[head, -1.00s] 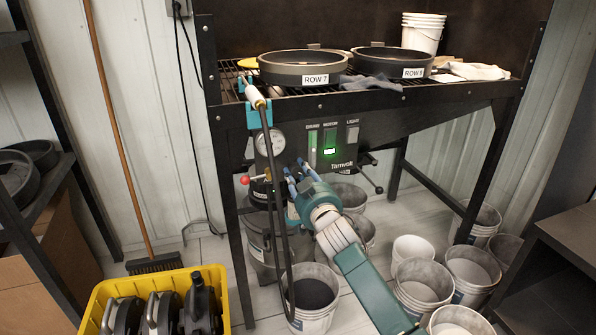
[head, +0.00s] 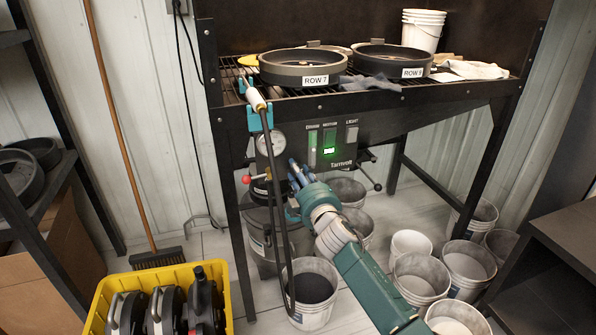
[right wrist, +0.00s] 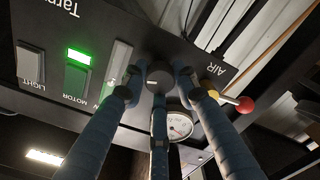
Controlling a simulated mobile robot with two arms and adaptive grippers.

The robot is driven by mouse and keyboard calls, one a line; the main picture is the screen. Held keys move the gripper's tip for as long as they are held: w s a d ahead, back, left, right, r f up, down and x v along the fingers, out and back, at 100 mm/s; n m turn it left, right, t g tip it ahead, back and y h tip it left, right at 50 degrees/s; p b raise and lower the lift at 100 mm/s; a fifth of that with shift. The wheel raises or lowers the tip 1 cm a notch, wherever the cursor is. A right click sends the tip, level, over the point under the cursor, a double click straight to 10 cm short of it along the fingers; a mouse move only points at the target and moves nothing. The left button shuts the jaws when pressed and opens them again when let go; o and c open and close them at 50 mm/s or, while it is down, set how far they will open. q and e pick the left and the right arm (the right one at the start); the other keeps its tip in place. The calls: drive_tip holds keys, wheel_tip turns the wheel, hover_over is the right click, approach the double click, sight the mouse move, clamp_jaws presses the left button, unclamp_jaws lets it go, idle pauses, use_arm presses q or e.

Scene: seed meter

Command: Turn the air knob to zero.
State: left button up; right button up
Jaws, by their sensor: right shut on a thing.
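The air knob (right wrist: 158,76) is a dark round knob on the black control panel, seen in the right wrist view beside the AIR label (right wrist: 219,72). My right gripper (head: 298,172) reaches up to the panel from the lower right. In the right wrist view its blue fingers (right wrist: 157,85) are closed around the knob. In the head view the fingers hide the knob, and its setting cannot be read. The round white gauge (head: 270,142) is left of the gripper and also shows in the right wrist view (right wrist: 180,125); its reading is too small to tell. My left gripper is not in view.
A red ball-ended lever (head: 246,179) sticks out left of the panel. A hose (head: 277,215) hangs in front of the bench (head: 440,97). Lit green motor switch (head: 329,138) is above the gripper. Several buckets (head: 423,280) and a yellow crate (head: 92,310) stand on the floor.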

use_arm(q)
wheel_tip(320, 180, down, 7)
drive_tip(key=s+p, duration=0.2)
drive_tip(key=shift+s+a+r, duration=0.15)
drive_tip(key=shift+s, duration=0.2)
use_arm(e)
drive_tip(key=shift+d+f+n, duration=0.1)
drive_tip(key=shift+n, duration=3.4)
drive_tip(key=shift+d+f+n, duration=0.1)
drive_tip(key=shift+n, duration=3.4)
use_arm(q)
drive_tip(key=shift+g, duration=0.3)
use_arm(e)
drive_tip(key=o, duration=1.1)
drive_tip(key=shift+r, duration=0.1)
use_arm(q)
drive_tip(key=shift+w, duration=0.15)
use_arm(e)
drive_tip(key=shift+o, duration=0.2)
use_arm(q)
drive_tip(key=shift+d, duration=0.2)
use_arm(e)
drive_tip(key=shift+r, duration=0.1)
